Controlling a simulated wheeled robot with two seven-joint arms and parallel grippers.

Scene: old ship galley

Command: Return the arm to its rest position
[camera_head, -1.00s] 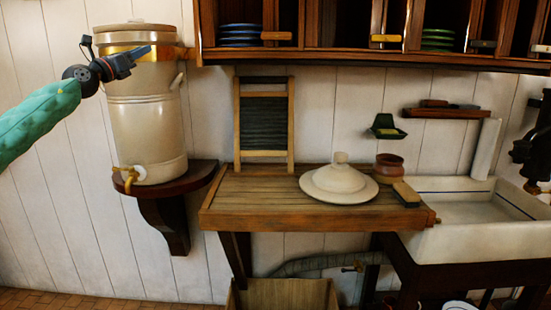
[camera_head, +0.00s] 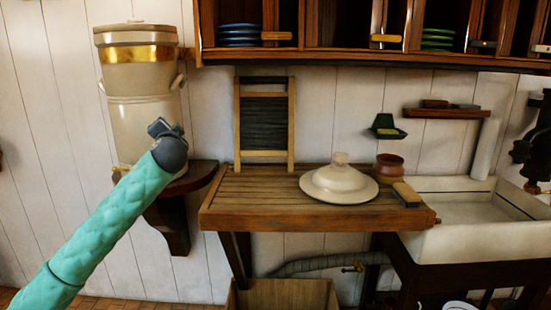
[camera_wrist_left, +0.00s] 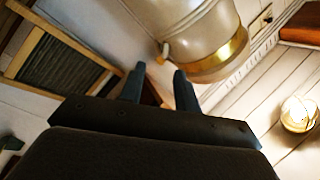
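My left arm (camera_head: 110,225) comes in from the lower left in the head view, with its green sleeve slanting up to the dark wrist (camera_head: 170,152). The left gripper shows best in the left wrist view (camera_wrist_left: 158,82), with its two fingers apart and nothing between them. In the head view the wrist mostly hides the gripper. The wrist overlaps the lower part of the stoneware crock (camera_head: 140,95) in the picture. The crock also shows in the wrist view (camera_wrist_left: 190,25), beyond the fingers. My right gripper is not in view.
The crock stands on a dark wall shelf (camera_head: 205,172). To the right is a slatted wooden counter (camera_head: 260,205) with a domed cream lid (camera_head: 340,182), a brown pot (camera_head: 389,168) and a brush (camera_head: 406,194). A washboard (camera_head: 263,120) leans behind. A sink (camera_head: 480,210) is further right.

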